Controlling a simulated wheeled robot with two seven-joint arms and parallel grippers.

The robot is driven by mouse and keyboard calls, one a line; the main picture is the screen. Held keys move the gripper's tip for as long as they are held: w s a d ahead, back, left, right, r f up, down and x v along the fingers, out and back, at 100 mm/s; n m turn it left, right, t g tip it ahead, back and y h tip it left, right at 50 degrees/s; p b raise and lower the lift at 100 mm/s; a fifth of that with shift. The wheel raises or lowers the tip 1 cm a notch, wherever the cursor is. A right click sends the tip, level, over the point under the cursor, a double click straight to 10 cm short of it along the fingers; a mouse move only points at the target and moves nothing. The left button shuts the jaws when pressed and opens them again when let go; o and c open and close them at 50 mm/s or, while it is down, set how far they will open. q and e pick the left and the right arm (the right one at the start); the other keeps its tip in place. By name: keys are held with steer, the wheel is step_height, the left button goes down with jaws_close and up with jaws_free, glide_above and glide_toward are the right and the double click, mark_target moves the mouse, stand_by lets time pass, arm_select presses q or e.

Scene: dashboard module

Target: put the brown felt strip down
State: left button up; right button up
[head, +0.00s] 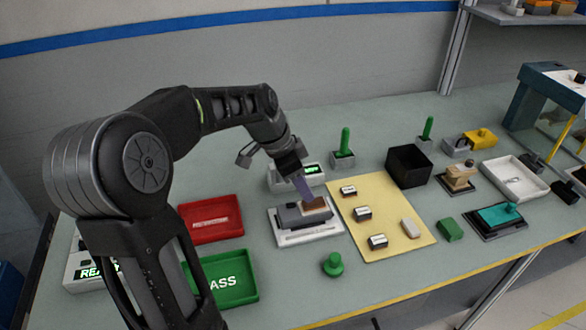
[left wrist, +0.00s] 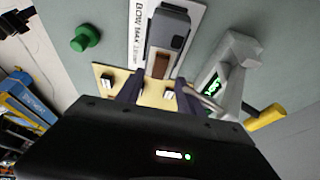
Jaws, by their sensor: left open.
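The brown felt strip (head: 315,204) lies at the right end of a grey block (head: 291,216) on a white labelled plate (head: 310,237). In the left wrist view the strip (left wrist: 162,63) shows beyond and between the two finger tips, at the block's near end. My left gripper (head: 306,196) is open, its fingers pointing down just above the strip. In the wrist view the fingers (left wrist: 159,92) stand apart with nothing clamped between them. Whether a finger touches the strip I cannot tell. My right gripper is in neither view.
A yellow mat (head: 385,238) with several small blocks lies right of the plate. A white device with a green display (head: 311,169) stands behind it. A red tray (head: 235,207) and a green PASS tray (head: 246,291) are to the left. A green knob (head: 333,264) stands in front.

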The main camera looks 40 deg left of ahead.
arm_select(q)
steer(key=v, duration=0.7)
steer(key=shift+f, duration=0.1)
stand_by(0.6)
